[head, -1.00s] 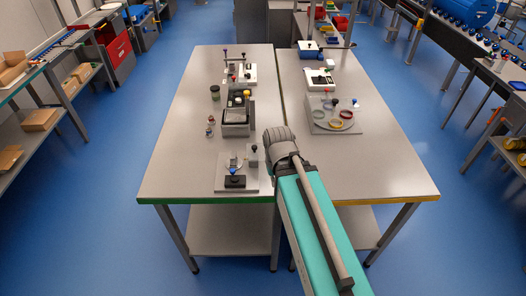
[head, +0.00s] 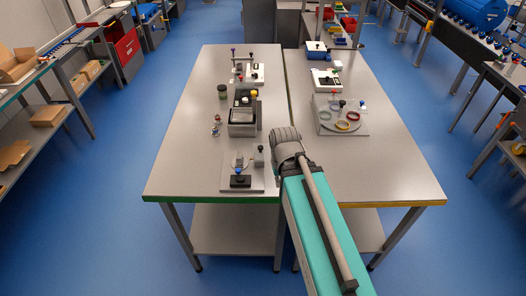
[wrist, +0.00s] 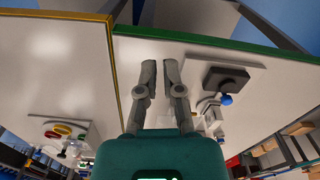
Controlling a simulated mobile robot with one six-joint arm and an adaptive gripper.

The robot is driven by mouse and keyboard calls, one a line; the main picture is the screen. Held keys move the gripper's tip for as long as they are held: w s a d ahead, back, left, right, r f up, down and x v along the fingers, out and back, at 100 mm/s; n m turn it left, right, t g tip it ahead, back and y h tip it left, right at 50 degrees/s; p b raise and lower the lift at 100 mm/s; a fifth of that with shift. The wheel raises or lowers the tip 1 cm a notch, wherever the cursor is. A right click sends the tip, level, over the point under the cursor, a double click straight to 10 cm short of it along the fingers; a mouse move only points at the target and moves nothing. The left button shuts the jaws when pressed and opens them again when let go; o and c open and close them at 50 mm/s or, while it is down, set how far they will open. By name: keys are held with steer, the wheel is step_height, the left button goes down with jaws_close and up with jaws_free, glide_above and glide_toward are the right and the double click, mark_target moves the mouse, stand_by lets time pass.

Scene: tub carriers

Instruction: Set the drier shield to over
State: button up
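I cannot tell for sure which part is the drier shield. The nearest fixture on the left table is a grey plate (head: 256,183) with a black block (head: 240,181), a blue knob (head: 239,170), a pale rounded part behind it and a grey post (head: 259,157) with a dark top. In the wrist view the black block (wrist: 226,79) and blue knob (wrist: 226,99) show right of my gripper (wrist: 161,64). Its two fingers are close together, with a narrow empty gap. They touch nothing visible. In the head view my arm hides the fingers.
Behind the fixture stand a grey and black tray unit (head: 242,130), small figures (head: 216,126) and a dark jar (head: 222,91). The right table holds a plate with coloured rings (head: 342,125) and a white device (head: 325,78). The left table's front left is bare.

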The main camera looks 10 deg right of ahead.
steer(key=o, duration=0.4)
steer(key=shift+w+r+m, duration=0.2)
steer(key=shift+w+m, duration=0.1)
steer(key=shift+o, duration=1.2)
steer(key=shift+w+r+m+p, duration=0.2)
steer(key=shift+w+m+p, duration=0.1)
steer(key=shift+p, duration=0.15)
step_height(320, 180, up, 11)
steer(key=m+p, duration=1.1)
steer(key=m, duration=1.2)
glide_above(261, 146)
steer(key=shift+s+a, duration=0.1)
steer(key=shift+a, duration=0.05)
steer(key=shift+f+b, duration=0.25)
steer(key=shift+b, duration=0.05)
step_height(261, 146, down, 13)
steer(key=b, duration=1.3)
steer(key=shift+f, duration=0.2)
steer(key=shift+c, duration=0.3)
